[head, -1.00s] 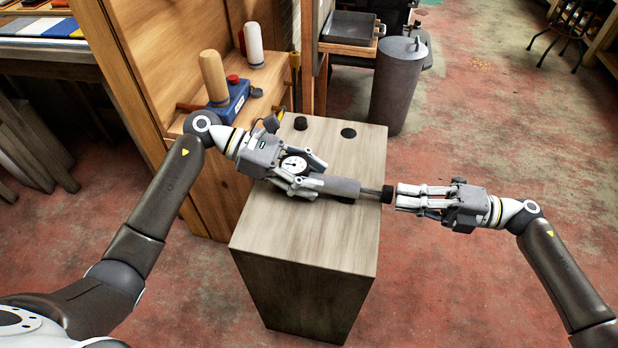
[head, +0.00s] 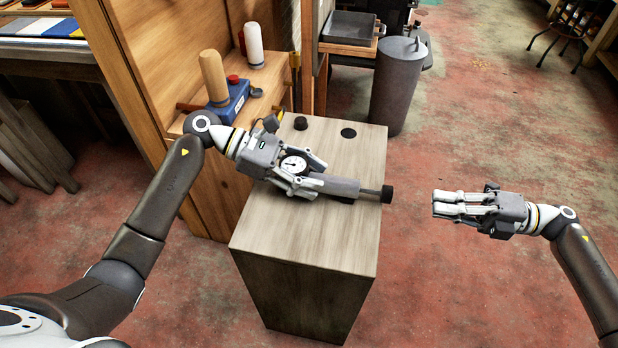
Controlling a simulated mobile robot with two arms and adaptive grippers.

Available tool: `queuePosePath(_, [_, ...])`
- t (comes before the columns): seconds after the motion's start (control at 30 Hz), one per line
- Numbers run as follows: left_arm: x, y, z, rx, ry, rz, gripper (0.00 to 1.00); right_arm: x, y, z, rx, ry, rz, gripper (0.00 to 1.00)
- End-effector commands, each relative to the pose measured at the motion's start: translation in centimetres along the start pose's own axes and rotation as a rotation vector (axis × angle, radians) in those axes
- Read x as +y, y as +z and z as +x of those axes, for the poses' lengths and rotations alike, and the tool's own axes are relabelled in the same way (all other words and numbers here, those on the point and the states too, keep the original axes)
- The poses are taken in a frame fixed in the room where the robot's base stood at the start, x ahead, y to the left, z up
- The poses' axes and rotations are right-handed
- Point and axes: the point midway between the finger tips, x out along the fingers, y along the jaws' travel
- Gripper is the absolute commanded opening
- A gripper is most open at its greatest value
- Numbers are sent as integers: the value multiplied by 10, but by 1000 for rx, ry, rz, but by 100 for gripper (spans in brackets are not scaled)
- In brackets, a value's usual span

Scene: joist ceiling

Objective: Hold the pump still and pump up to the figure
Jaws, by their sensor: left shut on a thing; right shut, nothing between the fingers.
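The pump (head: 342,187) is a grey cylinder lying on the wooden block stand. Its rod (head: 371,192) sticks out to the right and ends in a black knob (head: 387,194) near the stand's right edge. A round white gauge (head: 293,164) with a dark rim sits by the pump's left end; its figures are too small to read. My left gripper (head: 312,177) is shut on the pump, with fingers on either side of the gauge. My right gripper (head: 436,203) is shut and empty, to the right of the knob and apart from it, over the floor.
The wooden stand (head: 310,236) has a black cap (head: 300,123) and a flat black disc (head: 348,133) on its top. A wooden shelf (head: 262,88) with a blue tool (head: 229,102) stands behind left. A grey bin (head: 398,88) stands behind.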

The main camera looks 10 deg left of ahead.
Motion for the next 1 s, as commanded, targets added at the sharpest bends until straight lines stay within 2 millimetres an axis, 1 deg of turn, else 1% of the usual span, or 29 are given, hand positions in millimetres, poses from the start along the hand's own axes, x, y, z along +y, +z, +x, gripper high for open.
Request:
queuePosePath(0.03, [0,0,0,-1,0,1,10,0,0,-6,-2,0,-1,0])
queuePosePath(0.1, [0,0,0,-1,0,1,10,0,0,-13,-1,1,-1,0])
queuePosePath(0.2, [0,0,0,-1,0,1,10,1,0,-18,-1,1,-1,0])
queuePosePath(0.43, [0,0,0,-1,0,1,10,1,0,-19,0,2,-1,0])
queuePosePath(0.47, [0,0,0,-1,0,1,43,1,0,-19,0,2,-1,0])
queuePosePath(0.67, [0,0,0,0,0,1,69,1,0,-18,0,2,-1,0])
queuePosePath(0.7, [0,0,0,0,0,0,70,1,0,-18,0,2,-1,0])
queuePosePath(1.0, [0,0,-1,0,0,0,70,1,0,-18,0,2,-1,0])
